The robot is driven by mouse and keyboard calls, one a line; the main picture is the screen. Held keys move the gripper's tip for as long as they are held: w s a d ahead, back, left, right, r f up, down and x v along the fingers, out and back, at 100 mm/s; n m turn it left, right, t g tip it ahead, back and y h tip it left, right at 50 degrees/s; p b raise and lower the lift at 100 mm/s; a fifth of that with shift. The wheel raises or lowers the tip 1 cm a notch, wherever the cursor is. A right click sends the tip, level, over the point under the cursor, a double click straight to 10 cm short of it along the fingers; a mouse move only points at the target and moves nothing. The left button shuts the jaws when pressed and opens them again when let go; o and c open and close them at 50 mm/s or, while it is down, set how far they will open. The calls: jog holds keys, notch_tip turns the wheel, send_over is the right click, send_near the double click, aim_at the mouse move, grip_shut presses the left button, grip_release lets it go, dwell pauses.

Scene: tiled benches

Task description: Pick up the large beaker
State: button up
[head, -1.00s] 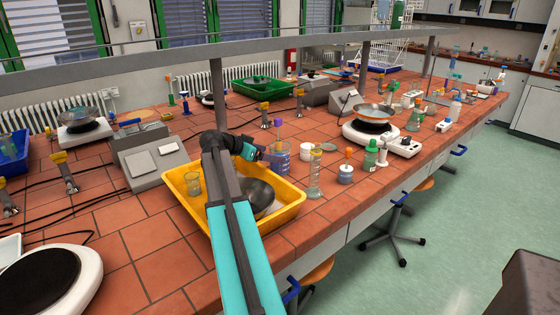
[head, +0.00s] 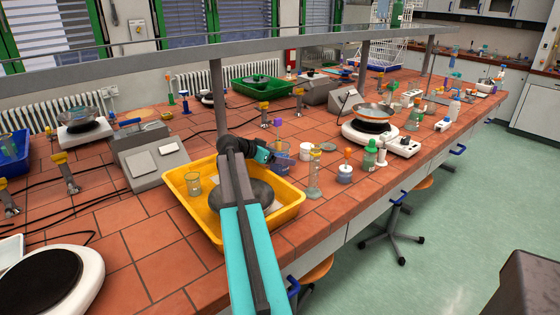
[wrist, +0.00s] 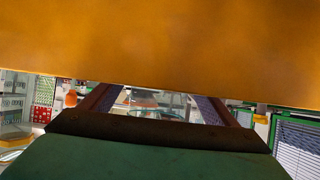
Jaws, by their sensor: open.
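A large clear beaker with a bluish tint (head: 281,152) stands on the tiled bench just behind the right rear corner of the yellow tray. It looks slightly tilted, but it is small in the head view. My gripper (head: 267,156) is open at its left side, very close to it; I cannot tell whether they touch. In the wrist view, clear glass (wrist: 150,103) shows between the open fingers, partly hidden by the gripper body and a plain orange surface. A smaller beaker (head: 192,186) stands in the yellow tray.
The yellow tray (head: 205,226) lies under my arm and holds a dark bowl (head: 258,193). A glass cylinder (head: 314,175), a small bottle (head: 345,172) and a white jar (head: 306,151) stand to the right. A shelf post (head: 217,95) rises behind.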

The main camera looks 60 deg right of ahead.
jog(key=shift+p+x, duration=0.5)
jog(key=shift+x, duration=1.55)
jog(key=c, duration=1.3)
jog(key=shift+o, duration=0.2)
jog(key=shift+r, duration=0.15)
notch_tip(320, 180, up, 10)
jog(key=b, duration=0.1)
jog(key=shift+b, duration=0.4)
jog(key=o, duration=0.4)
jog(key=c, duration=0.5)
